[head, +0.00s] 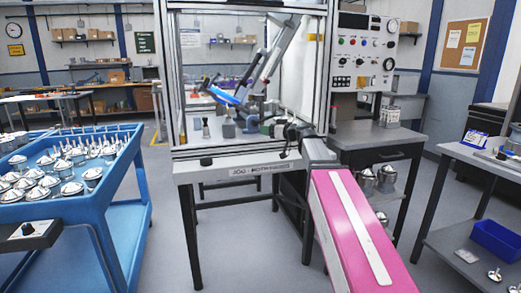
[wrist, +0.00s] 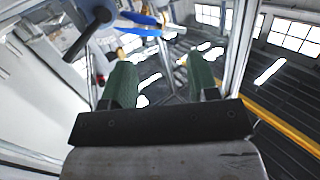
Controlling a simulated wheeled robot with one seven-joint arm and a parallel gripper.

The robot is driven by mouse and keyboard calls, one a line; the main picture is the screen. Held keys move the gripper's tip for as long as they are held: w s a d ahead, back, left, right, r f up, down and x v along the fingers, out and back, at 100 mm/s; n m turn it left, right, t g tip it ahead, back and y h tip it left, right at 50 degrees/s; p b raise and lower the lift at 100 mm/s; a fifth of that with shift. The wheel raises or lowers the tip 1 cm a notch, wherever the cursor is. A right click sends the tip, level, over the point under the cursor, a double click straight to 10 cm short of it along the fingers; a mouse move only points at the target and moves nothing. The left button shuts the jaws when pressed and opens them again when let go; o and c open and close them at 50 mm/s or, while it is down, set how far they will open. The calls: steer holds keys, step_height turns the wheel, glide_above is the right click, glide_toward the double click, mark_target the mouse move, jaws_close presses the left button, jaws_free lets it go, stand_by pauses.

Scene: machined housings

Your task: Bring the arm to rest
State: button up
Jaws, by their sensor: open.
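My gripper (wrist: 161,75) shows in the wrist view with its two green fingers apart and nothing between them. In the head view my pink arm reaches from the bottom right to the framed test station (head: 243,172). My gripper (head: 273,124) is small there, at the station's front opening, and partly hard to make out. A blue-handled lever (head: 222,95) stands inside the station, beyond my gripper. Blue parts (wrist: 140,19) also show past the fingertips in the wrist view. I cannot tell whether the gripper touches anything.
A blue cart (head: 115,185) with several metal housings stands at the left. A grey bench (head: 375,140) with a control panel (head: 366,45) stands behind right. Another bench (head: 480,160) with a blue bin (head: 497,240) below is at the right. Floor is clear between cart and station.

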steer(key=s+d+f+m+g+h, duration=0.1)
steer(key=s+d+f+g+h, duration=0.15)
steer(key=f, duration=0.65)
steer(key=s+d+f+m+g+h, duration=0.15)
steer(key=s+f, duration=0.25)
steer(key=f, duration=0.5)
steer(key=s+d+f+m+g+h, duration=0.15)
steer(key=s+f, duration=0.25)
steer(key=f, duration=0.5)
steer(key=s+d+f+m+g+h, duration=0.2)
steer(key=s+d+f+h, duration=0.1)
steer(key=s+f, duration=0.4)
steer(key=s+d+f+m+g+h, duration=0.3)
steer(key=s+d+f, duration=0.3)
steer(key=f, duration=0.3)
steer(key=shift+s+f+h, duration=0.4)
steer(key=shift+s+h, duration=0.15)
steer(key=shift+s, duration=0.25)
steer(key=shift+d, duration=0.1)
